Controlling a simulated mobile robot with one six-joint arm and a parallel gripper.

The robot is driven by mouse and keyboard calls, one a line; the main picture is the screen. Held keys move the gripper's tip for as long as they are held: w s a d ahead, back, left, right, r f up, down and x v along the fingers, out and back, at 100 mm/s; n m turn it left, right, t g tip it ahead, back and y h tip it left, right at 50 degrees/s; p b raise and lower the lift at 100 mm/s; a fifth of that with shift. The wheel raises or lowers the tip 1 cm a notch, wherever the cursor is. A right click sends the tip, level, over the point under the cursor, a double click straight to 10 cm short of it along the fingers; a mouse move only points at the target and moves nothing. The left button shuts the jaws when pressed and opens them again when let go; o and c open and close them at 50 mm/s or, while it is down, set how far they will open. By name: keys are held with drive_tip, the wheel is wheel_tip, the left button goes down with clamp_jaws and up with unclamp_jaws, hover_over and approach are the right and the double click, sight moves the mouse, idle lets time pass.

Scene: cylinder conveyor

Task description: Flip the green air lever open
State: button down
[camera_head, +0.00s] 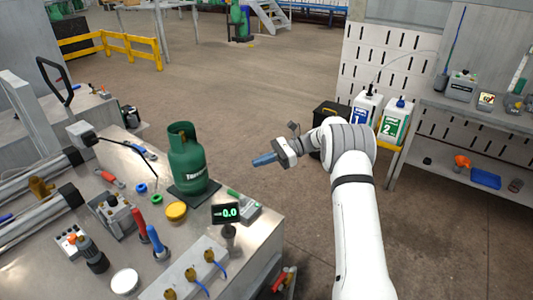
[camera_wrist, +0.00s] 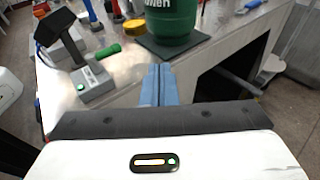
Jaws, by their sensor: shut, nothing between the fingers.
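A small green handle (camera_head: 234,194) lies at the table's right edge, beside a grey box (camera_head: 250,209). In the wrist view a green handle (camera_wrist: 107,51) shows left of my fingers; I cannot tell for sure that it is the air lever, nor whether it is open. My gripper (camera_head: 258,160) has blue fingers held together, empty, in the air right of the green gas cylinder (camera_head: 187,163). In the wrist view my gripper (camera_wrist: 159,72) points toward the cylinder (camera_wrist: 171,18) on its black plate (camera_wrist: 172,45). The fingers appear apart from the green handle.
A display reading 0.0 (camera_head: 225,213) stands near the table's front right. The floor behind my gripper is clear.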

drive_tip(key=shift+w+d+r, duration=0.15)
drive_tip(key=shift+w+d, duration=0.35)
drive_tip(key=shift+w, duration=0.1)
drive_tip(key=shift+w+d+r, duration=0.15)
drive_tip(key=shift+w+d, duration=0.35)
drive_tip(key=shift+w, duration=0.1)
drive_tip(key=shift+r, duration=0.15)
drive_tip(key=s+d+r+n+t+h, duration=0.1)
drive_tip(key=s+r+n+h, duration=0.25)
drive_tip(key=s+r, duration=0.4)
drive_tip(key=s+d+r+n+t+h, duration=0.15)
drive_tip(key=s+r+h, duration=0.35)
drive_tip(key=s, duration=0.5)
drive_tip(key=s+d+n+t+h, duration=0.2)
drive_tip(key=s+d+n+h, duration=0.1)
drive_tip(key=s, duration=0.8)
drive_tip(key=s+d+f+n+t+h, duration=0.1)
drive_tip(key=s+d+n+t+h, duration=0.2)
drive_tip(key=s, duration=0.9)
drive_tip(key=d+n, duration=0.2)
drive_tip(key=n, duration=0.1)
drive_tip(key=shift+d+f+n+h, duration=0.2)
drive_tip(key=shift+d+n+h, duration=0.05)
drive_tip(key=shift+n+h, duration=0.1)
drive_tip(key=shift+t, duration=0.25)
